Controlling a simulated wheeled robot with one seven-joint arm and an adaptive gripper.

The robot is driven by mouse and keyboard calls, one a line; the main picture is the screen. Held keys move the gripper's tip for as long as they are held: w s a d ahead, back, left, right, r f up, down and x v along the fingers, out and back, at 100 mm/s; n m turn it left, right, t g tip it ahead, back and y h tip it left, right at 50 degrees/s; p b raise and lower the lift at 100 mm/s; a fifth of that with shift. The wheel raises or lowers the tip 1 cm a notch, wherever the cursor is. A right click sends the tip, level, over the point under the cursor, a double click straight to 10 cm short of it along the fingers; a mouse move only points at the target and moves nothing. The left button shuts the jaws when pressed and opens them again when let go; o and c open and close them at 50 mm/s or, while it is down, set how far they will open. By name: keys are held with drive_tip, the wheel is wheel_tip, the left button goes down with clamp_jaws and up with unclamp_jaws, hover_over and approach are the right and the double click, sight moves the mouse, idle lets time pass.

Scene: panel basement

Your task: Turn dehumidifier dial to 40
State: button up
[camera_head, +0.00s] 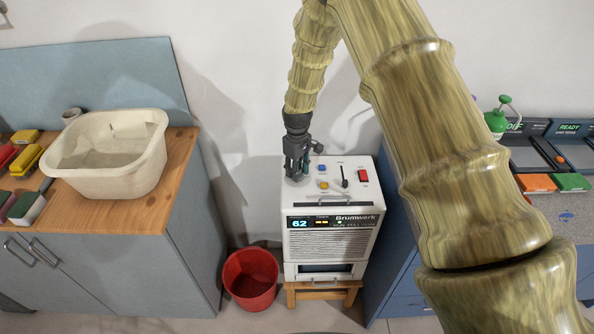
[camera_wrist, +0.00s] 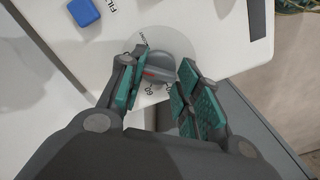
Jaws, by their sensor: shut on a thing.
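The white dehumidifier (camera_head: 333,232) stands on a small wooden stand. Its front display (camera_head: 299,223) reads 62. My gripper (camera_head: 296,174) points down at the left rear of its top panel. The grey dial (camera_wrist: 165,66) shows in the wrist view, with a red mark on its left part, on a pale round scale. My gripper is shut on the dial, one finger on each side. A 60 shows on the scale below the dial; other marks are partly hidden by the fingers. In the head view the gripper hides the dial.
The top panel also has a blue button (camera_head: 322,168), a yellow button (camera_head: 324,185), a black lever (camera_head: 344,177) and a red switch (camera_head: 363,176). A red bucket (camera_head: 251,280) stands at left on the floor. Cabinets flank the dehumidifier; a cream basin (camera_head: 106,184) sits on the left one.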

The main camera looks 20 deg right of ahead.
drive_tip(key=shift+w+d+r+m, duration=0.25)
drive_tip(key=shift+w+r+m, duration=0.05)
drive_tip(key=shift+w+m, duration=0.1)
drive_tip(key=o, duration=1.1)
drive_tip(key=shift+s+f, duration=0.15)
drive_tip(key=shift+f, duration=0.05)
drive_tip(key=shift+a, duration=0.1)
wheel_tip(320, 180, up, 12)
drive_tip(key=shift+s+f, duration=0.1)
drive_tip(key=shift+s, duration=0.05)
